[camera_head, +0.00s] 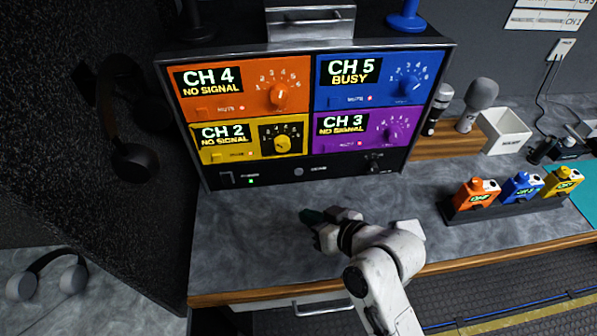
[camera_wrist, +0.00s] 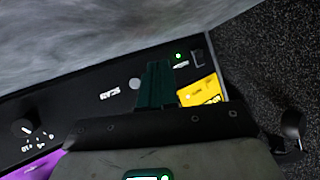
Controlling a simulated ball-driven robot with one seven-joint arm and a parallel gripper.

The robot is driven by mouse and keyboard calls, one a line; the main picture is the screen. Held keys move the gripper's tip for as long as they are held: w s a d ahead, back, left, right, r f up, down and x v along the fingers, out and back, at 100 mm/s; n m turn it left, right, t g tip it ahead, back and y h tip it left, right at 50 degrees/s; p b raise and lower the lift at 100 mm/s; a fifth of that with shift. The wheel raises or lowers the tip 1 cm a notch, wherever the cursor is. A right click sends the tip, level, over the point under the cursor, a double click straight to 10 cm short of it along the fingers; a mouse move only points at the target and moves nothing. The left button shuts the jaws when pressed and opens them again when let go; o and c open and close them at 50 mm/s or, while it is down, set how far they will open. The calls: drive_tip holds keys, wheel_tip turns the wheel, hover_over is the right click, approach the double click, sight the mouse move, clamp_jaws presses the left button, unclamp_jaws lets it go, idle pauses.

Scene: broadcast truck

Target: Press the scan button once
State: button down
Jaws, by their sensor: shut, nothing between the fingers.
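The scan button (camera_head: 298,171) is a small grey round button on the black lower strip of the receiver rack, left of its white label. In the wrist view the scan button (camera_wrist: 134,84) shows just left of my fingers, with the label beside it upside down. My gripper (camera_head: 308,215) is above the grey counter in front of the rack, below the button in the head view. Its dark green fingers (camera_wrist: 157,76) are shut and empty. They appear apart from the button; the exact gap is hard to tell.
The receiver rack (camera_head: 311,108) has orange, blue, yellow and purple channel panels with knobs. On the same strip are a power switch (camera_head: 226,179) with a green light and a black knob (camera_head: 375,157). Coloured packs stand in a dark holder (camera_head: 505,206) at right. The counter (camera_head: 250,240) before the rack is clear.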

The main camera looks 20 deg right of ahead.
drive_tip(key=shift+w+d+b, duration=0.35)
drive_tip(key=shift+w+d, duration=0.1)
drive_tip(key=shift+w, duration=0.95)
drive_tip(key=shift+w+d+b, duration=0.35)
drive_tip(key=shift+w+d, duration=0.1)
drive_tip(key=shift+w, duration=0.95)
drive_tip(key=shift+w+d+b, duration=0.35)
drive_tip(key=shift+w+d, duration=0.1)
drive_tip(key=shift+w, duration=0.95)
drive_tip(key=shift+w+d, duration=0.15)
drive_tip(key=shift+w, duration=0.25)
drive_tip(key=shift+w+d, duration=0.1)
drive_tip(key=shift+w, duration=0.25)
drive_tip(key=shift+s, duration=0.15)
drive_tip(key=shift+s+a+p, duration=0.25)
drive_tip(key=shift+s+p, duration=0.2)
drive_tip(key=shift+s, duration=0.2)
drive_tip(key=shift+s, duration=0.1)
drive_tip(key=shift+s+a+p, duration=0.25)
drive_tip(key=shift+s+p, duration=0.05)
drive_tip(key=shift+s, duration=0.45)
drive_tip(key=shift+s+a+p, duration=0.25)
drive_tip(key=shift+s+p, duration=0.1)
drive_tip(key=shift+s, duration=0.35)
drive_tip(key=shift+s+a+p, duration=0.25)
drive_tip(key=shift+s+p, duration=0.05)
drive_tip(key=shift+s, duration=0.45)
